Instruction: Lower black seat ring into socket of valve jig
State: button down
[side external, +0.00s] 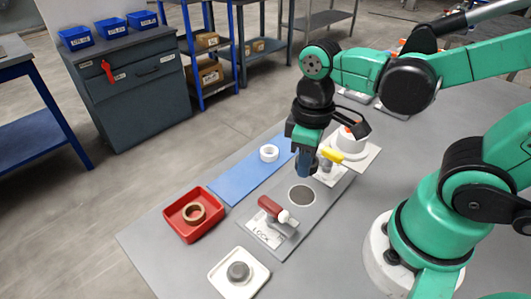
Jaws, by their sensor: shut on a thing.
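The valve jig (258,222) is a grey plate on the table, with a round socket (301,195) that has a pale rim and a dark, speckled inside. My gripper (305,172) points down just above and behind the socket, apart from the plate. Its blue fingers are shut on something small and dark. I take this to be the black seat ring, but its outline is mostly hidden by the fingers and too small to make out.
A red-handled clamp (270,208) stands on the jig left of the socket, and a yellow-handled part (332,156) lies close right of my gripper. A blue mat (235,185) with a white ring (269,153), a red tray (178,218) with a brown ring (193,213) and a white tray (225,280) lie leftward.

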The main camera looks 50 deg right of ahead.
aim_at(300, 201)
jog(key=shift+f, duration=3.5)
jog(key=c, duration=0.8)
grip_release()
jog(key=shift+c, duration=0.2)
jog(key=shift+r, duration=0.1)
jog(key=shift+r, duration=3.7)
